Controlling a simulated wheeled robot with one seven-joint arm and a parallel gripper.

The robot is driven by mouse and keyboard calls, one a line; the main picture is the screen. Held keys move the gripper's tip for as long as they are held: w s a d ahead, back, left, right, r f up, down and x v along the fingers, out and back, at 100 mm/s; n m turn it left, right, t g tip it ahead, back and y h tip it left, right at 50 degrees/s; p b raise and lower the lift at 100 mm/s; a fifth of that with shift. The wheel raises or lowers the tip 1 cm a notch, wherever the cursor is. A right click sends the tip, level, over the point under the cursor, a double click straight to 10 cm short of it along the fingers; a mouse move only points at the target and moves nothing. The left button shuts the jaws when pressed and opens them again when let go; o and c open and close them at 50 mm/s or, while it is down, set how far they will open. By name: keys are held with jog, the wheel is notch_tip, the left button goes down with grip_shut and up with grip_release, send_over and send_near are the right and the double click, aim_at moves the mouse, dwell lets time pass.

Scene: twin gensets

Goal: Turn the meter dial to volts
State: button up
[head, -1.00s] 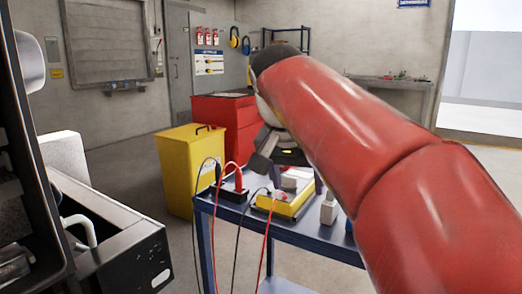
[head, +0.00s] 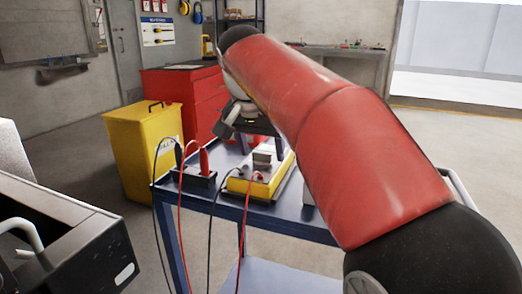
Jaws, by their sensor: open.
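The meter (head: 252,190), a yellow case with a grey top, lies on the blue cart in the head view. A red lead and a black lead are plugged in at its front and hang over the cart edge. I cannot make out the dial or its pointer; my arm and gripper hide part of the meter's far side. My gripper (head: 243,122) is above and behind the meter, partly covered by my red arm. It is open, with no object visible in it. A small beige block shape shows over the meter's top; I cannot tell what it is.
The blue cart (head: 285,222) also carries a black holder (head: 196,178) with red and black probes upright in it. A yellow bin (head: 145,150) and a red cabinet (head: 185,95) stand behind left. Dark machinery (head: 70,250) is at the lower left. Open floor lies right.

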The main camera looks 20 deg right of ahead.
jog(key=c, duration=1)
